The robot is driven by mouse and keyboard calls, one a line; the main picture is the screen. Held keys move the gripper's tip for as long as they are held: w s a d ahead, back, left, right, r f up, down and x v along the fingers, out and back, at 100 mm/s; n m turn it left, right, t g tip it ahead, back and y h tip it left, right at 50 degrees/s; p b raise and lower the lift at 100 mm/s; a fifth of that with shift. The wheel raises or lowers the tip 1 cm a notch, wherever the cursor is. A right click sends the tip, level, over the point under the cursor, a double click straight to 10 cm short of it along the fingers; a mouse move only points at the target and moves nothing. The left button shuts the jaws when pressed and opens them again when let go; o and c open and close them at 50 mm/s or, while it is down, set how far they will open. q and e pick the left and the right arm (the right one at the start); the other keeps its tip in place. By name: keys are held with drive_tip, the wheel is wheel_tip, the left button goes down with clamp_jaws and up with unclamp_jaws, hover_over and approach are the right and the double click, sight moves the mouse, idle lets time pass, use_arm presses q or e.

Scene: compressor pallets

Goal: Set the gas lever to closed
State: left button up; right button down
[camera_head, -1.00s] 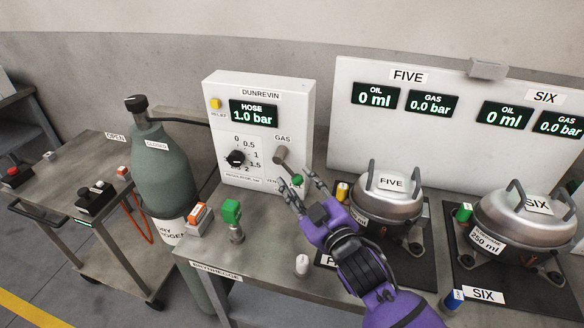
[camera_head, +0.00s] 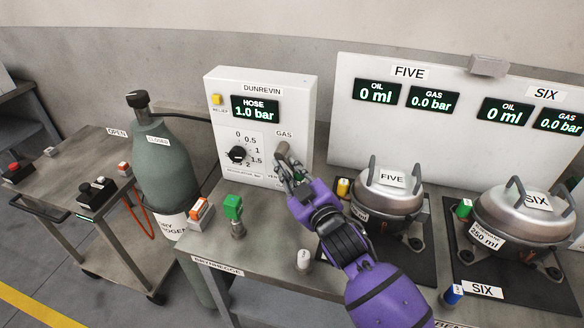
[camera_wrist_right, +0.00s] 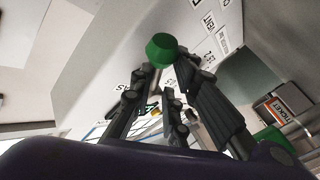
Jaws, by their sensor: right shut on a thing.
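The white DUNREVIN panel (camera_head: 305,105) stands at the back of the bench. Its gas lever (camera_head: 282,149) is a grey-brown handle below the GAS label, partly covered by my fingers. My right gripper (camera_head: 286,166) reaches the panel from the lower right and is shut on the lever. The lever's exact angle and position label are hidden. In the right wrist view a green knob (camera_wrist_right: 161,50) shows just beyond the fingertips (camera_wrist_right: 168,72). My left gripper is not in view.
The panel reads HOSE 1.0 bar and has a black regulator dial (camera_head: 237,154). A green-topped fitting (camera_head: 233,207) and a white cylinder (camera_head: 304,259) stand on the bench. Pot FIVE (camera_head: 390,205) is close right of my arm. A gas bottle (camera_head: 165,175) stands left.

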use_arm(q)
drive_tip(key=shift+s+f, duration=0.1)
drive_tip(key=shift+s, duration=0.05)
use_arm(e)
drive_tip(key=shift+w+d+r, duration=0.2)
drive_tip(key=shift+d+r, duration=0.15)
drive_tip(key=b, duration=0.1)
drive_tip(key=m+t+b, duration=0.2)
drive_tip(key=shift+a+f, duration=0.25)
drive_tip(key=shift+a, duration=0.1)
drive_tip(key=c, duration=2.1)
unclamp_jaws()
drive_tip(key=o, duration=0.5)
drive_tip(key=shift+d, duration=0.2)
drive_tip(key=shift+a+f, duration=0.15)
drive_tip(key=shift+f, duration=0.05)
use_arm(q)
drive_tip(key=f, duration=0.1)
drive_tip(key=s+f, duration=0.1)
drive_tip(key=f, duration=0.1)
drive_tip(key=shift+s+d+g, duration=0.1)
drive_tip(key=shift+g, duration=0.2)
use_arm(e)
drive_tip(key=v, duration=1.2)
drive_tip(key=shift+w+r, duration=0.1)
